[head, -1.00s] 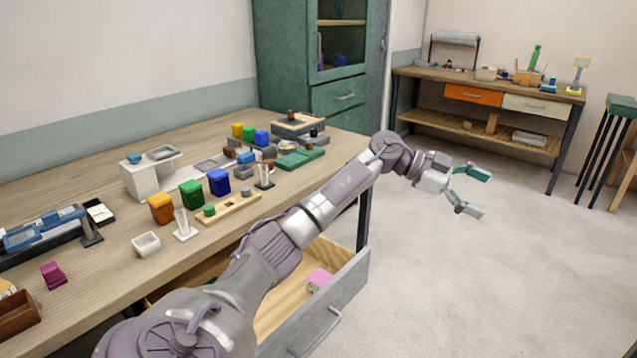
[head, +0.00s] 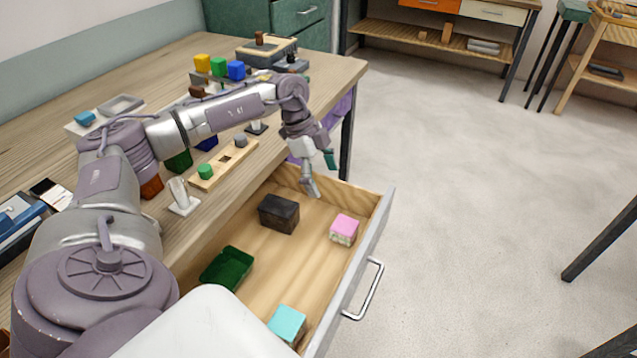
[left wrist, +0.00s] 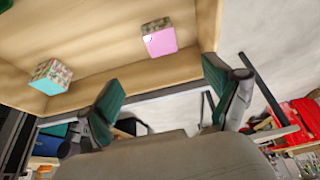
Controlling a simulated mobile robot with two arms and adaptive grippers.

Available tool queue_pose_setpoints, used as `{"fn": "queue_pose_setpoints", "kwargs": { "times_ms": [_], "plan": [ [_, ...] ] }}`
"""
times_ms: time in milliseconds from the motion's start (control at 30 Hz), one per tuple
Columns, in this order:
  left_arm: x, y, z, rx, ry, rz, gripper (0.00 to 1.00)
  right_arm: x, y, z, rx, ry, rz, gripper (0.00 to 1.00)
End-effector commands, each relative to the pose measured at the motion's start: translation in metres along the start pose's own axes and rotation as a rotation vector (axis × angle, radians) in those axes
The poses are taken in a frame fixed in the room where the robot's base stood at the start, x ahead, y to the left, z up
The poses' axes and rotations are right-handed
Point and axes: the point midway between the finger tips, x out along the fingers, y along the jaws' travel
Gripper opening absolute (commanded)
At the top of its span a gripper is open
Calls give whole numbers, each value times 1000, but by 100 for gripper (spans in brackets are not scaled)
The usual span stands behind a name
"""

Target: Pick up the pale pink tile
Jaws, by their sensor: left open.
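The pale pink tile (head: 344,229) is a small block with a pink top and a speckled side. It lies in the open wooden drawer (head: 318,219), near the drawer's front right. It also shows in the left wrist view (left wrist: 161,41), at the top middle. My left gripper (head: 321,178) is open and empty, pointing down over the back of the drawer, above and to the left of the pink tile in the head view. Its two green fingertips (left wrist: 160,95) show apart in the left wrist view. My right gripper is not in view.
The drawer also holds a black block (head: 279,213), a green tray (head: 228,268) and a turquoise block (head: 287,325). The tabletop above carries colored blocks and a wooden peg board (head: 226,166). The drawer front has a metal handle (head: 369,290).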

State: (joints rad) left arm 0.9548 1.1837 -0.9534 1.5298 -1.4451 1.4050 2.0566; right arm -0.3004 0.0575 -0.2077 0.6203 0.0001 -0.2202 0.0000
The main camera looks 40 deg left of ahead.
Motion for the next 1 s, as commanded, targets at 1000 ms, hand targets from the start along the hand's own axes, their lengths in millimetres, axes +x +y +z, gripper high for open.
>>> {"fn": "queue_pose_setpoints", "kwargs": {
  "times_ms": [1000],
  "plan": [
    [127,-1,-3,1,-3,6,90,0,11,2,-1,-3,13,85]
  ]
}}
